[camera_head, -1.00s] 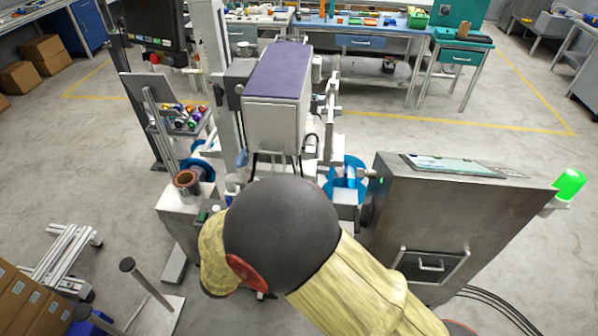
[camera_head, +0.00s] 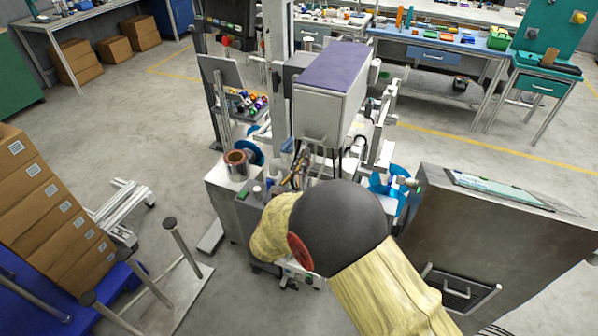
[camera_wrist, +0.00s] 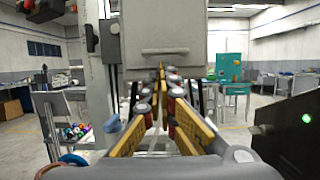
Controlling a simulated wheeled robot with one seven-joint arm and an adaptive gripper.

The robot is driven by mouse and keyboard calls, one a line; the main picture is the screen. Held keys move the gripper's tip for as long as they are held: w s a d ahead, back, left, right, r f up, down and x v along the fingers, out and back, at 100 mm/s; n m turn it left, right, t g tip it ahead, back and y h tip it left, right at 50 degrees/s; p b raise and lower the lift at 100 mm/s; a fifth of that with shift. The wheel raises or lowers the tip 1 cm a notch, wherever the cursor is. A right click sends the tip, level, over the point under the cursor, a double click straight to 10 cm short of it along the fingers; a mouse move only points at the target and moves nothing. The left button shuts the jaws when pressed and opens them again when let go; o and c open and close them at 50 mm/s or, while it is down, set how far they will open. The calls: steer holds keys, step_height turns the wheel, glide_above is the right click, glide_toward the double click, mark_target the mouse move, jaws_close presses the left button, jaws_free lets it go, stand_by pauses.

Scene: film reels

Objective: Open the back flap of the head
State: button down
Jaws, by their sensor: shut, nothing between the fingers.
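The head (camera_head: 318,108) is a pale grey box with a purple top, mounted on the machine's upright column. In the wrist view its flat back flap (camera_wrist: 165,45) faces me, with a horizontal handle (camera_wrist: 164,51) near its lower edge. My gripper (camera_wrist: 161,70) shows in the wrist view with its yellow fingers closed together and empty. Its tips lie in the picture just below the handle, in front of the flap; I cannot tell whether they touch it. The flap looks shut. In the head view my arm hides the gripper.
A steel cabinet (camera_head: 500,230) stands close on the right. A copper-coloured roll (camera_head: 237,164) sits on the machine's left side. Stacked cardboard boxes (camera_head: 40,200) and a frame with upright posts (camera_head: 170,285) are at the left.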

steer(key=shift+x, duration=1.7)
steer(key=shift+r, duration=0.1)
steer(key=shift+s+a+r+g+p, duration=0.2)
steer(key=shift+s+g+p, duration=0.15)
steer(key=shift+p, duration=0.4)
steer(key=shift+s, duration=0.15)
steer(key=s+a+r+g+y+p, duration=0.3)
steer(key=s+r+g+p, duration=0.5)
steer(key=p, duration=1.4)
steer(key=shift+s+a+r+p, duration=0.3)
steer(key=shift+s+a+r, duration=0.05)
steer(key=shift+s+r, duration=0.55)
